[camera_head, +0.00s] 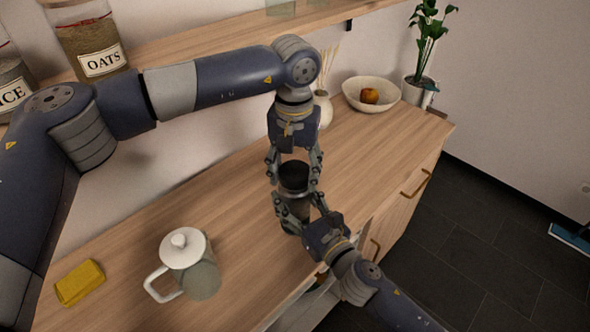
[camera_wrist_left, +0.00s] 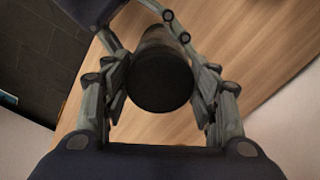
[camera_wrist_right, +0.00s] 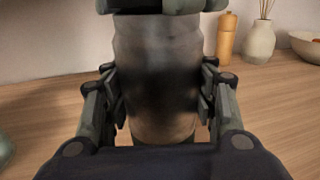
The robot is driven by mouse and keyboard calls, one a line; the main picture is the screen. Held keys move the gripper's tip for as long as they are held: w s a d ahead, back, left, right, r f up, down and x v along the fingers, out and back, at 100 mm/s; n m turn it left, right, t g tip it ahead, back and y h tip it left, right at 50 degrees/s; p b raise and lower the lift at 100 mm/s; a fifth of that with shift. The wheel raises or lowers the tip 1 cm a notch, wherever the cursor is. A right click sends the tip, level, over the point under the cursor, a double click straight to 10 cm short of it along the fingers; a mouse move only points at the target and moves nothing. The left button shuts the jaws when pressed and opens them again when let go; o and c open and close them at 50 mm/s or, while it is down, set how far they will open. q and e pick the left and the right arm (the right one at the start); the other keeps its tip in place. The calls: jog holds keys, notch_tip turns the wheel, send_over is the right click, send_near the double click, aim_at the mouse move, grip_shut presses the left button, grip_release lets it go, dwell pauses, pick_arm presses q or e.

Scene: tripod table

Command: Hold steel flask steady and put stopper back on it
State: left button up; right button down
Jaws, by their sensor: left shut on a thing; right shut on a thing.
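The steel flask (camera_wrist_right: 158,85) stands upright, grey and smudged in the right wrist view, between the fingers of my right gripper (camera_head: 297,208), which is shut on its body. The black stopper (camera_head: 293,174) is directly above it, between the fingers of my left gripper (camera_head: 293,183), which points down and is shut on it. In the left wrist view the stopper (camera_wrist_left: 160,82) shows as a dark disc in line with the flask. The seam between stopper and flask is hidden, so I cannot tell whether it is seated.
A lidded mug (camera_head: 202,278) and a yellow sponge (camera_head: 80,283) are on the left of the wooden counter (camera_head: 230,190). A bowl with fruit (camera_head: 352,95), a reed vase (camera_head: 322,108) and a plant (camera_head: 421,85) stand at the back. The counter edge is close by on the right.

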pick_arm(q)
jog(key=m, duration=0.7)
jog(key=shift+w, duration=0.1)
jog(key=o, duration=1)
jog(key=shift+a, duration=0.1)
jog(key=shift+r, duration=2.25)
jog(key=shift+c, duration=0.2)
